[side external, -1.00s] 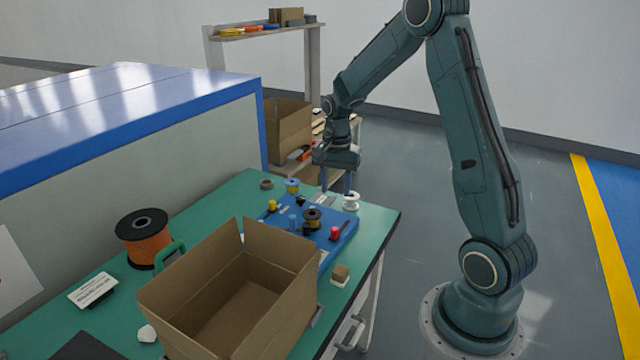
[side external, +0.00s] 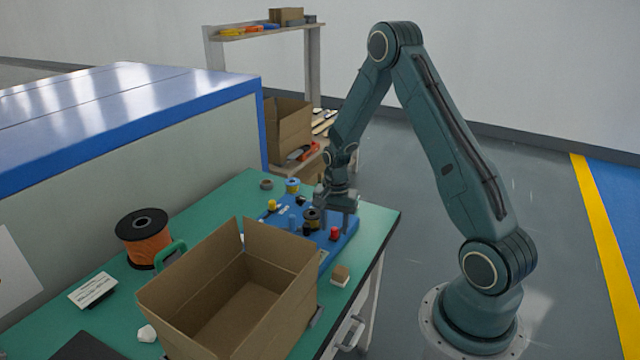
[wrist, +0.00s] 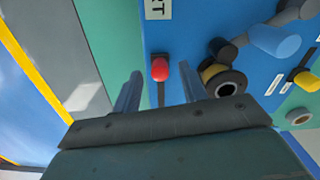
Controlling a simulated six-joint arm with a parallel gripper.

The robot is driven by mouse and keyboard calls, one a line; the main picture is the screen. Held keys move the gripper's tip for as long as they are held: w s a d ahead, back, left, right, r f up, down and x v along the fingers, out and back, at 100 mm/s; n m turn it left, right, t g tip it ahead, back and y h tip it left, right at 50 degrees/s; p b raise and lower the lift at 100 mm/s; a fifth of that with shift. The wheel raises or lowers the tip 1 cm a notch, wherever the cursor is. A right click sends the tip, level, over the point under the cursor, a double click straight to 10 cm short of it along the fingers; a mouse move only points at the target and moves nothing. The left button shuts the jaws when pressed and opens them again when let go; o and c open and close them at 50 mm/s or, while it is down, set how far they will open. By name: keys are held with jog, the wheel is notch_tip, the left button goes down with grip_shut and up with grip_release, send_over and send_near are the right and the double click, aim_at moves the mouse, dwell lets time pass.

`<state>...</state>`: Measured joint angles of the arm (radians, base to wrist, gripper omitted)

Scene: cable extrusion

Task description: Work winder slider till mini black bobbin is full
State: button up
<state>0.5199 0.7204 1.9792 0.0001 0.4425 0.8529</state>
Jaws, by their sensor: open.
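The blue winder board (side external: 340,247) lies on the green bench. A red slider knob (side external: 334,233) sits on its near right part; in the wrist view the knob (wrist: 160,70) stands at the end of a dark slot. A small black bobbin (side external: 312,215) with yellow showing is mounted on the board; the wrist view shows the bobbin (wrist: 226,83) right of the knob. How full it is I cannot tell. My gripper (side external: 335,224) is open, low over the board. In the wrist view its fingertips (wrist: 160,78) appear either side of the red knob, with no visible contact.
An open cardboard box (side external: 230,305) stands close in front of the board. An orange spool (side external: 145,240) stands at the left. A small brown block (side external: 341,273) sits near the bench's right edge.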

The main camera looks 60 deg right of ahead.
jog(key=shift+f, duration=0.45)
jog(key=shift+c, duration=0.4)
grip_shut()
jog(key=shift+d, duration=4.8)
jog(key=shift+c, duration=1.1)
grip_release()
jog(key=shift+d, duration=0.1)
jog(key=o, duration=0.3)
